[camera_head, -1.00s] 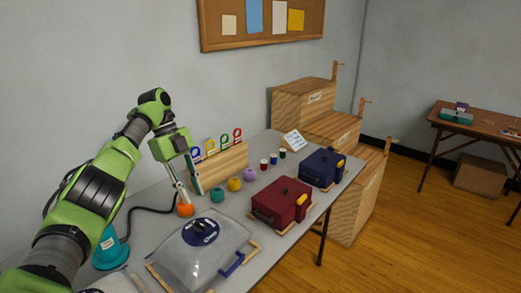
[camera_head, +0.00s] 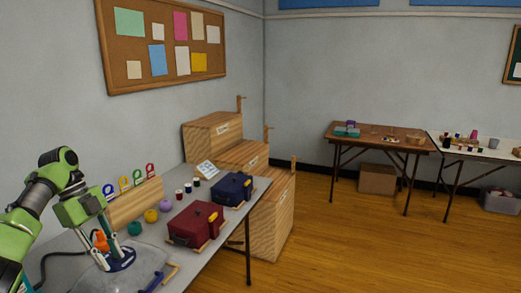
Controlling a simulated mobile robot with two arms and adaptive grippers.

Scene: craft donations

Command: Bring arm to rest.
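My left gripper (camera_head: 113,256) comes in from the left at the near end of the grey table. Its pale fingers look spread and empty, over the dark blue label of a clear-lidded grey container (camera_head: 140,262). An orange ball (camera_head: 101,240) shows just behind the fingers, partly hidden by them, and seems to rest on the table. My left arm is bent, its elbow raised at the left edge. My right gripper is not in view.
Teal (camera_head: 134,228), yellow (camera_head: 151,216) and purple (camera_head: 165,205) balls stand before a wooden rack (camera_head: 137,203). A red case (camera_head: 196,224) and a blue case (camera_head: 232,188) stand further right. Stepped wooden boxes (camera_head: 268,214) adjoin the table.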

